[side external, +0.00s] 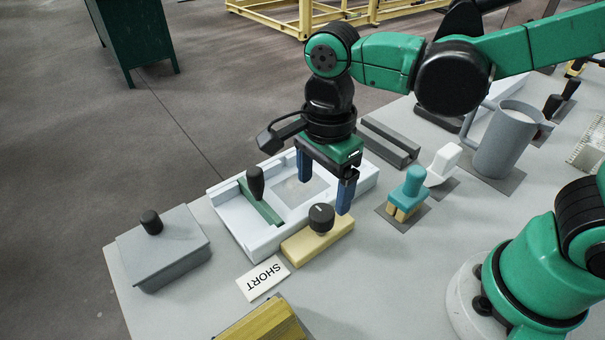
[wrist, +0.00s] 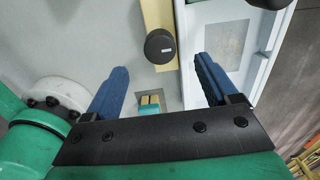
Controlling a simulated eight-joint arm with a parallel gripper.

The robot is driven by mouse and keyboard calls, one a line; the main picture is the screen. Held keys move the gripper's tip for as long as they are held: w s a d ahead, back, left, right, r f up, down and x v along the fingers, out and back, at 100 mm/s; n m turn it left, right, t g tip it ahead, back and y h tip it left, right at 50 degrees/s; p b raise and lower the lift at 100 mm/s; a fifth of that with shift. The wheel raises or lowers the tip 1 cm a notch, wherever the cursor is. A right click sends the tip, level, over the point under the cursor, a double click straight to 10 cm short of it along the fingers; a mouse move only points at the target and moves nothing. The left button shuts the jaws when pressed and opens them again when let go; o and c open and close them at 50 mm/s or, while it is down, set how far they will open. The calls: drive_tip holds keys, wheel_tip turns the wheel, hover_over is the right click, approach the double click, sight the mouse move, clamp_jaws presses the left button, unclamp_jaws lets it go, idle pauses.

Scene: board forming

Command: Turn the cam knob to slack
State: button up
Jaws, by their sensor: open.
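The cam knob (side external: 321,217) is a black round knob on top of a pale yellow block (side external: 318,243) at the near side of a white tray-like fixture (side external: 236,228). The knob also shows in the wrist view (wrist: 160,46), with a small light mark near its right edge. My gripper (side external: 325,196) has two blue fingers spread apart with nothing between them. It is above the fixture, behind the knob in the side view. In the wrist view, my gripper (wrist: 163,75) has the knob ahead of and between its fingertips, apart from both.
A green bar with a black handle (side external: 256,185) stands in the fixture. A grey lidded box (side external: 165,249) is at left, a SHORT card (side external: 263,278) in front. A teal-handled brush (side external: 409,187), white piece (side external: 442,164) and grey mug (side external: 504,140) stand right. Bare table lies right of the block.

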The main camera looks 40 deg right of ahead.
sight(322, 212)
drive_tip(key=shift+f, duration=2.8)
clamp_jaws()
